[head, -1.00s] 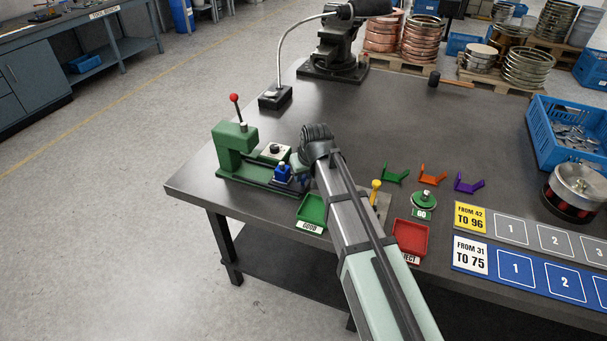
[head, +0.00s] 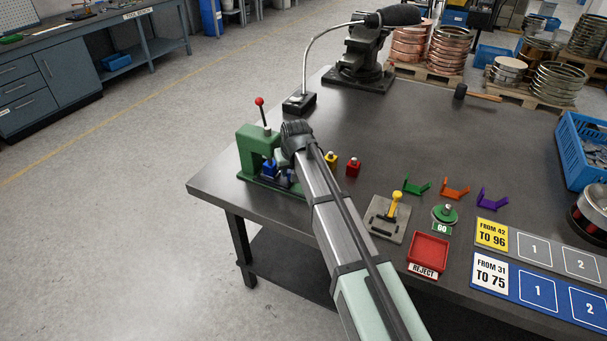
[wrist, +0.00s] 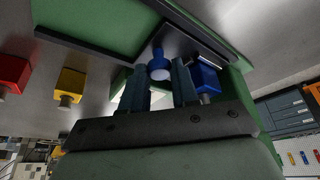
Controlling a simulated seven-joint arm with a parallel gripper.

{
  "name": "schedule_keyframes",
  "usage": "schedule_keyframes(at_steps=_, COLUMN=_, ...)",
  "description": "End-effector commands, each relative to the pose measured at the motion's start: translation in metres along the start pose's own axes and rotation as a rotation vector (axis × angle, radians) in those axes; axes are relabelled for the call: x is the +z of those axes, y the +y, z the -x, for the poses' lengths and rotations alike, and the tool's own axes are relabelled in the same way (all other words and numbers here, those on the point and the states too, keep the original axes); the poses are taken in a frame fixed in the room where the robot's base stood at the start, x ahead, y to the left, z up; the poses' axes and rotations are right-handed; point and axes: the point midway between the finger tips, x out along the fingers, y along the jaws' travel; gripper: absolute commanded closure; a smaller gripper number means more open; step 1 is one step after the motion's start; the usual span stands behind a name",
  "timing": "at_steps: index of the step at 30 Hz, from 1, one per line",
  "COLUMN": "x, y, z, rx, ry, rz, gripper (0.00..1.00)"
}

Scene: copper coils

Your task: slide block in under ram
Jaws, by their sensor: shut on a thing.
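The blue block (head: 269,168) sits low on the green press (head: 250,143), at the opening beneath its overhanging head. In the wrist view the blue block (wrist: 205,80) shows just right of the fingers, its small metal stem visible. My gripper (wrist: 160,85) is at the right side of the press, its two blue-grey fingers closed around a round blue knob (wrist: 158,68). In the head view my gripper (head: 287,174) is partly covered by my wrist. The ram's lower end is hidden, so I cannot tell whether the block is directly below it.
A yellow block (head: 331,161) and a red block (head: 353,168) stand right of my arm. The press lever has a red ball (head: 259,101). A fixture with a yellow handle (head: 391,207) and a red reject tray (head: 429,251) lie nearer the front.

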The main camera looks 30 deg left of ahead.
Motion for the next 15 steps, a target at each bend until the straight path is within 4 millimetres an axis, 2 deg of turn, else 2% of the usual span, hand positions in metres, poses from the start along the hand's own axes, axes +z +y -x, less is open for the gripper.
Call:
schedule_keyframes(at_steps=9, x=-0.0044, y=-0.0045, z=-0.0014, rx=-0.006, ry=0.007, rz=0.000, gripper=1.00)
schedule_keyframes(at_steps=10, x=-0.0046, y=-0.0046, z=-0.0014, rx=-0.006, ry=0.007, rz=0.000, gripper=0.70)
schedule_keyframes(at_steps=15, x=-0.0043, y=-0.0045, z=-0.0013, rx=-0.006, ry=0.007, rz=0.000, gripper=0.54)
